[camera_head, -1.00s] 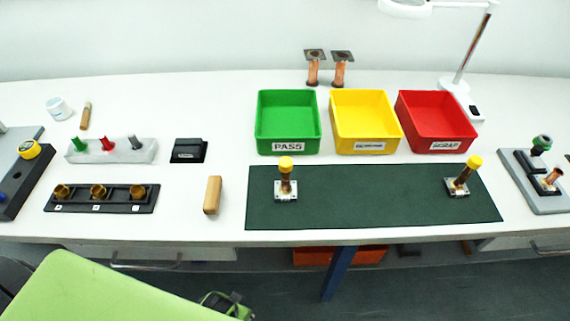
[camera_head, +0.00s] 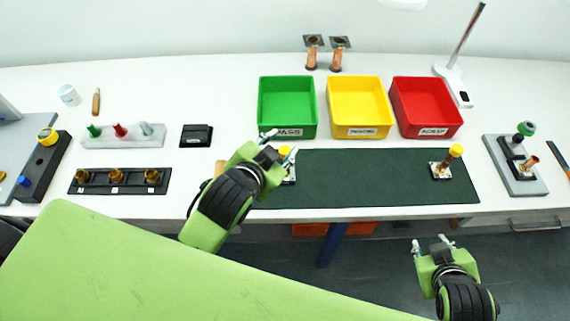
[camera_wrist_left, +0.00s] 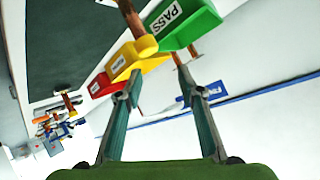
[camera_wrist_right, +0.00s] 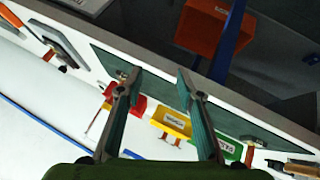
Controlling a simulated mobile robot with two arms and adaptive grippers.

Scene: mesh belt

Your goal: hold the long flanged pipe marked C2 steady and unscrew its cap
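Two copper pipes with yellow caps and square flanges stand on the dark green mat (camera_head: 370,185). The right pipe (camera_head: 447,163) is in clear view. The left pipe (camera_head: 289,165) is partly hidden by my left gripper (camera_head: 280,146). I cannot read a C2 mark on either. My left gripper is open and empty, beside the left pipe; in the left wrist view a copper pipe (camera_wrist_left: 133,18) shows beyond the fingers. My right gripper (camera_head: 432,243) is open and empty, in front of the table edge, below the right pipe in the picture.
Green (camera_head: 287,108), yellow (camera_head: 360,108) and red (camera_head: 426,108) bins stand behind the mat. Two flanged pipes (camera_head: 324,58) stand farther back. A black fitting rack (camera_head: 120,181) lies left, a grey fixture (camera_head: 514,166) right. The mat's middle is clear.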

